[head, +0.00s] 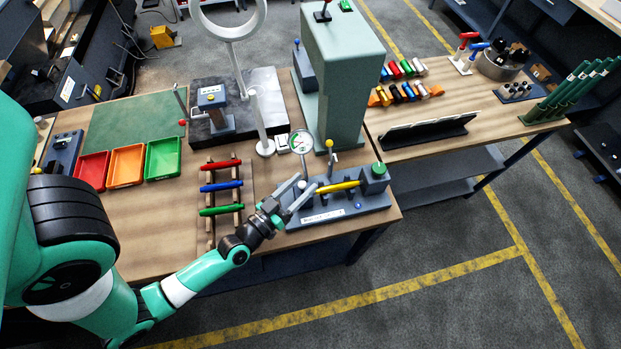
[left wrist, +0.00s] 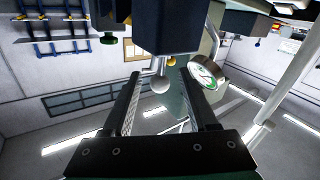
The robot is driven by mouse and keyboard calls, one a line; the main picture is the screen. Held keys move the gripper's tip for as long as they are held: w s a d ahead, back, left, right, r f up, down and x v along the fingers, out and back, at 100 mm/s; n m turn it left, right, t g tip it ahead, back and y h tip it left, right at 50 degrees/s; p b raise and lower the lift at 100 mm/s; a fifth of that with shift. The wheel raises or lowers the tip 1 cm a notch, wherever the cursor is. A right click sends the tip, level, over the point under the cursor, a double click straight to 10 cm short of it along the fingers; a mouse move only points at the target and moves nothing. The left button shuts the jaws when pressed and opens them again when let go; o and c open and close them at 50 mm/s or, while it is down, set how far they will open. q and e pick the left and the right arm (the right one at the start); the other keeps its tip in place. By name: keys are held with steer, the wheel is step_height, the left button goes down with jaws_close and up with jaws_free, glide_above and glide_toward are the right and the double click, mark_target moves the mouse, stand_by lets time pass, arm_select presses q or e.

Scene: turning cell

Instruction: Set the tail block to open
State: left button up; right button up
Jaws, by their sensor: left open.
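The grey-blue fixture (head: 345,207) stands at the front edge of the wooden table. A yellow bar (head: 340,186) lies along it, between a block with a green top (head: 374,172) at the right end and the left end. I cannot tell for sure which end is the tail block. My left gripper (head: 291,204) is open at the fixture's left end. In the left wrist view, a silver ball-ended lever (left wrist: 160,85) hangs below a dark block (left wrist: 165,27), between the open fingers (left wrist: 162,105). Contact with the fingers is not visible. My right gripper is not in view.
A dial gauge (head: 301,141) stands just behind the fixture and also shows in the left wrist view (left wrist: 207,73). A yellow-knobbed lever (head: 330,146) is beside it. A rack with red, blue and green bars (head: 221,188) lies left of my gripper. A tall green machine (head: 340,75) stands behind.

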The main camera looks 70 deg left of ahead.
arm_select(q)
steer(key=x, duration=0.3)
steer(key=shift+w+a, duration=0.15)
steer(key=shift+w, duration=0.1)
jaws_close()
stand_by(1.2)
